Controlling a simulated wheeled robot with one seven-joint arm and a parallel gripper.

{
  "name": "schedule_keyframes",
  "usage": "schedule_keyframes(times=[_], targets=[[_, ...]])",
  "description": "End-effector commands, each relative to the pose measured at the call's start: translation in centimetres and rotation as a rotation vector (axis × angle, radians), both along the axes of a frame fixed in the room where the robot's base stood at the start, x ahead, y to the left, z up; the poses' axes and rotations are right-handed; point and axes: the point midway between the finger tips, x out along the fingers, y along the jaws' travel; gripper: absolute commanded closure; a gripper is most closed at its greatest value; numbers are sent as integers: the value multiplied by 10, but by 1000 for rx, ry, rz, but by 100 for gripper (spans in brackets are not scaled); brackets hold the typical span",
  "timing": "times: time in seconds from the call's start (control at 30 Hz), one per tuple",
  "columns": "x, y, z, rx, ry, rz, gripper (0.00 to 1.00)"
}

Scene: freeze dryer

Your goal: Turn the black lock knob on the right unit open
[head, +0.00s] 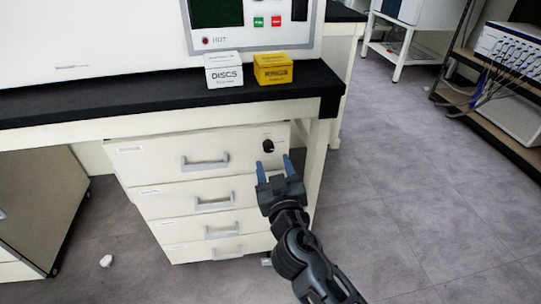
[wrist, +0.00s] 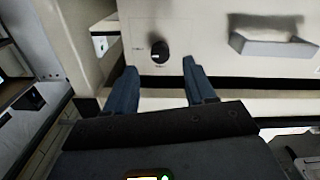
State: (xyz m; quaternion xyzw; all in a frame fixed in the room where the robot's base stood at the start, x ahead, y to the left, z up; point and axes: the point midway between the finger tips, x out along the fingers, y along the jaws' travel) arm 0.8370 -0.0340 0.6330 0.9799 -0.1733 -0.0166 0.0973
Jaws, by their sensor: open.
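The black lock knob (head: 268,146) sits at the upper right of the top drawer front of the white drawer unit (head: 150,170). In the wrist view the round knob (wrist: 159,52) shows ahead of my gripper, between the lines of its two fingers, with a light mark on its face. My gripper (head: 273,165) is open and empty, with its blue-grey fingers pointing toward the drawer front just below the knob in the head view. The fingers (wrist: 156,80) look apart from the knob; the exact gap cannot be told.
A black bench top (head: 150,102) overhangs the drawers, with a white DISCS box (head: 224,72) and a yellow box (head: 273,69) near its edge. Drawer handles (head: 206,162) stick out left of the knob. A bench leg (head: 317,160) stands at right. Open floor (head: 420,190) lies further right.

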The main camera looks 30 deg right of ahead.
Motion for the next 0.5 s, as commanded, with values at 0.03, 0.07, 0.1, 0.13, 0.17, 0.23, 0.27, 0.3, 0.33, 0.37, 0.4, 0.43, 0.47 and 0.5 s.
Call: schedule_keyframes(times=[0.03, 0.07, 0.1, 0.13, 0.17, 0.23, 0.27, 0.3, 0.33, 0.37, 0.4, 0.43, 0.47, 0.5], targets=[[9, -4, 1, 0, -1, -2, 45], [13, -6, 1, 0, -1, -2, 45], [19, -8, 1, 0, 0, -2, 45], [23, -9, 1, 1, -1, -2, 45], [27, -11, 1, 1, -1, -1, 45], [35, -13, 0, 0, 0, 0, 45], [38, -14, 0, 0, 0, 0, 45], [40, -15, 0, 0, 0, 0, 45], [42, -16, 0, 0, 1, 0, 45], [44, -16, 0, 0, 1, 0, 45], [46, -17, 0, 0, 0, 0, 45], [46, -17, 0, 0, 0, 1, 45], [47, -17, 0, 0, 0, 1, 45], [47, -17, 0, 0, 1, 1, 45]])
